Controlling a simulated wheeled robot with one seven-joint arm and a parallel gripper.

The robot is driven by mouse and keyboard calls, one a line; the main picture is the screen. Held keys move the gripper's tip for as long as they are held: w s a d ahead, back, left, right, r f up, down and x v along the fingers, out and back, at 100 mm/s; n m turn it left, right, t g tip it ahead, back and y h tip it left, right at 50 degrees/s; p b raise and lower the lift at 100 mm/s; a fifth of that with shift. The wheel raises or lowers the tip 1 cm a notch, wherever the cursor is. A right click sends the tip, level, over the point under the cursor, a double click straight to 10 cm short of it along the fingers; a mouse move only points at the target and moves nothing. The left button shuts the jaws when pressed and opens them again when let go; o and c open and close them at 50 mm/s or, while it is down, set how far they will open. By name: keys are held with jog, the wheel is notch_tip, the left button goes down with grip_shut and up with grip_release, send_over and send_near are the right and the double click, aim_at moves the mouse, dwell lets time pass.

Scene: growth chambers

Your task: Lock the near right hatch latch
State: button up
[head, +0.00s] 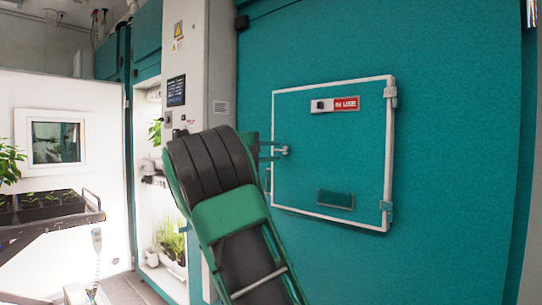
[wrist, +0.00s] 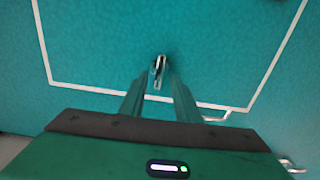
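The hatch (head: 318,150) is a teal square panel with a white frame on the large teal wall, and it looks closed. Its latch (head: 284,151) is a small metal lever near the hatch's left edge. The latch shows in the wrist view (wrist: 158,68) as a short silver piece pointing towards my gripper. My gripper (head: 275,150) is at the left edge of the hatch, with its fingers pointing at the latch. In the wrist view (wrist: 159,82) the two fingers are apart, with the latch between or just beyond their tips. I cannot tell whether they touch it.
A red label (head: 346,104) and a dark recessed plate (head: 336,200) are on the hatch, with hinges (head: 390,95) on its right. A grey pillar (head: 220,70) stands left of the wall. A cart (head: 50,222) with seedlings and an open plant chamber (head: 165,230) are further left.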

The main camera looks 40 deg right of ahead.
jog(key=a, duration=1)
jog(key=shift+s, duration=0.25)
jog(key=shift+f, duration=0.1)
jog(key=s+d+f+m+y, duration=0.1)
jog(key=s+d+f+y, duration=0.2)
jog(key=f, duration=0.5)
jog(key=s+d+f+m+y, duration=0.1)
jog(key=s+f+y, duration=0.2)
jog(key=s+f, duration=0.3)
jog(key=s+d+f+m+y, duration=0.1)
jog(key=s+d+f+y, duration=0.2)
jog(key=f, duration=0.6)
jog(key=s+a+f+m+y, duration=0.1)
jog(key=s+a+f+y, duration=0.2)
jog(key=s+a+f, duration=0.2)
jog(key=s+a+f+m+g+y, duration=0.1)
jog(key=s+a+f+m+y, duration=0.1)
jog(key=s+a+f, duration=0.4)
jog(key=s+a+f+m+y, duration=0.1)
jog(key=s+a+f+y, duration=0.3)
jog(key=s+a, duration=0.9)
jog(key=shift+s+a+f+m+g, duration=0.3)
jog(key=shift+s+f, duration=0.1)
jog(key=shift+f, duration=0.45)
